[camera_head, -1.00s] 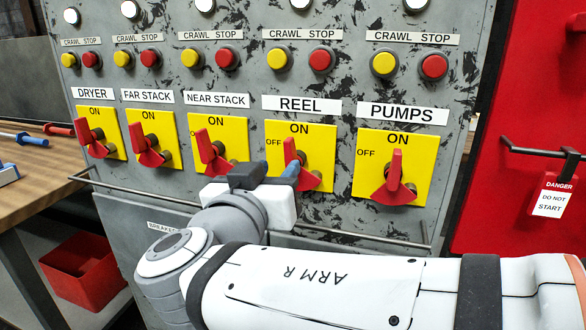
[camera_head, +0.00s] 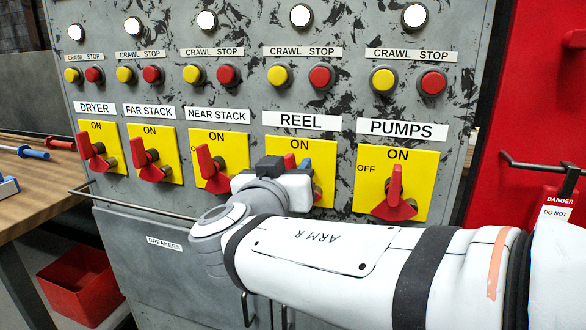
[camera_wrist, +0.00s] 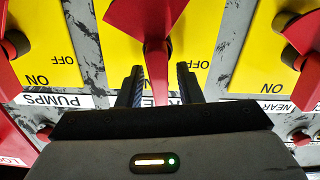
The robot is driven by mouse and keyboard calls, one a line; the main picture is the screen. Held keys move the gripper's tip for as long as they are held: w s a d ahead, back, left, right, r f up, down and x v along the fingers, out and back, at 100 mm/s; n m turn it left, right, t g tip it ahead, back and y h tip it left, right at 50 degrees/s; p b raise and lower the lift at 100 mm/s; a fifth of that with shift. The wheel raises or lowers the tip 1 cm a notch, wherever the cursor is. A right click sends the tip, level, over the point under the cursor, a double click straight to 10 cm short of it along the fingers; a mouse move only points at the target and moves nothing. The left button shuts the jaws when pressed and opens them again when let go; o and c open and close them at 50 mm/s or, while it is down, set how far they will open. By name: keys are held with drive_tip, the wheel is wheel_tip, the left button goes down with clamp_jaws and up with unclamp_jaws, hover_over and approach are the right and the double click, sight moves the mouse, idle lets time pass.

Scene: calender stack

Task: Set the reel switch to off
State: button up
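The reel switch is a red handle on a yellow plate (camera_head: 326,160) under the REEL label (camera_head: 301,121). In the head view my gripper (camera_head: 288,166) covers most of the handle; a bit of red shows above and right of it. In the wrist view, which is upside down, the red reel handle (camera_wrist: 154,50) stands between the two dark fingers of my gripper (camera_wrist: 160,72). The fingers are apart, with a gap visible at least on the right of the handle. The reel's OFF mark (camera_wrist: 199,50) shows in the wrist view.
The PUMPS switch (camera_head: 396,190) is close on the right, the NEAR STACK switch (camera_head: 209,165) on the left. Crawl and stop buttons (camera_head: 320,77) sit above. A thin rail (camera_head: 130,205) crosses below the switches. A red danger tag (camera_head: 558,200) hangs at the far right.

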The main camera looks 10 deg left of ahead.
clamp_jaws()
drive_tip(key=shift+f+n+b, duration=0.15)
drive_tip(key=shift+n+b, duration=0.15)
drive_tip(key=shift+b, duration=0.15)
drive_tip(key=shift+a+f+n+b, duration=0.15)
drive_tip(key=shift+a+n+b, duration=0.1)
drive_tip(key=shift+n+b, duration=0.75)
drive_tip(key=shift+w+a+f+n+b, duration=0.1)
drive_tip(key=shift+a+f+n+b, duration=0.35)
drive_tip(key=shift+n, duration=1.85)
drive_tip(key=shift+s+a+f+n+b, duration=0.15)
drive_tip(key=shift+n+b, duration=0.45)
drive_tip(key=shift+n, duration=1.7)
drive_tip(key=shift+w+a+f+n+b, duration=0.2)
drive_tip(key=shift+f+n+b, duration=0.3)
drive_tip(key=shift+n, duration=1.8)
